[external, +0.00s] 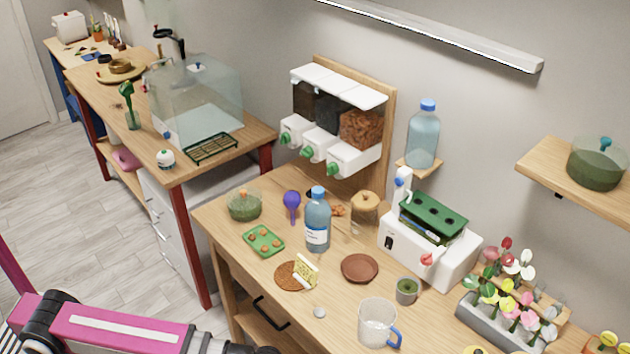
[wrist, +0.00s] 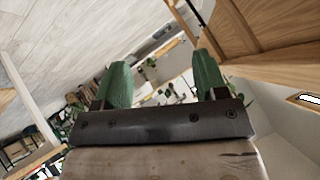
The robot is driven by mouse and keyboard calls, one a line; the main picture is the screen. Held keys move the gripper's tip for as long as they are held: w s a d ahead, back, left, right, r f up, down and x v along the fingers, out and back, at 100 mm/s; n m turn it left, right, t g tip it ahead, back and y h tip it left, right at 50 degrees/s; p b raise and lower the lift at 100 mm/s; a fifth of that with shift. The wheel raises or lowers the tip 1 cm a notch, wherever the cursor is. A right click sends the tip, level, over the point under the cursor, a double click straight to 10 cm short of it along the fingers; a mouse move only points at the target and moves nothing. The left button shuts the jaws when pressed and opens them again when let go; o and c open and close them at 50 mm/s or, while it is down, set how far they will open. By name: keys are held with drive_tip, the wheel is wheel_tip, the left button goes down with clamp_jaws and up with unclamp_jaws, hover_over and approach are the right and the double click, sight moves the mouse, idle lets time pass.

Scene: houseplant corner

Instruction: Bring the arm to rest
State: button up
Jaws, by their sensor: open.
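My arm (external: 120,324), pink with dark joints, lies across the lower left of the external view, in front of the wooden bench (external: 222,222) and apart from the things on it. Its far end runs out of the bottom of that view, so my gripper is not seen there. In the wrist view my gripper (wrist: 162,72) has its two green fingers wide apart with nothing held between them. The view past the fingers is tilted and shows distant furniture.
The bench holds a blue-capped bottle (external: 317,222), a clear jug (external: 378,323), a brown saucer (external: 360,268) and a green tray (external: 263,241). A white machine (external: 430,248) stands behind. In the wrist view wooden furniture (wrist: 265,35) fills the upper right. Floor (external: 60,195) is clear at left.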

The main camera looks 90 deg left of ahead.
drive_tip(key=s+a+f+n+g+y, duration=0.2)
drive_tip(key=s+a+f+n+g, duration=0.2)
drive_tip(key=s+f+n, duration=0.2)
drive_tip(key=s+a+f+n+g+y, duration=0.2)
drive_tip(key=s+a+f+n+g, duration=0.2)
drive_tip(key=s+f, duration=0.6)
wheel_tip(320, 180, down, 4)
drive_tip(key=shift+a+f+n+g, duration=0.15)
drive_tip(key=shift+a+n+g, duration=0.15)
drive_tip(key=shift+n, duration=0.9)
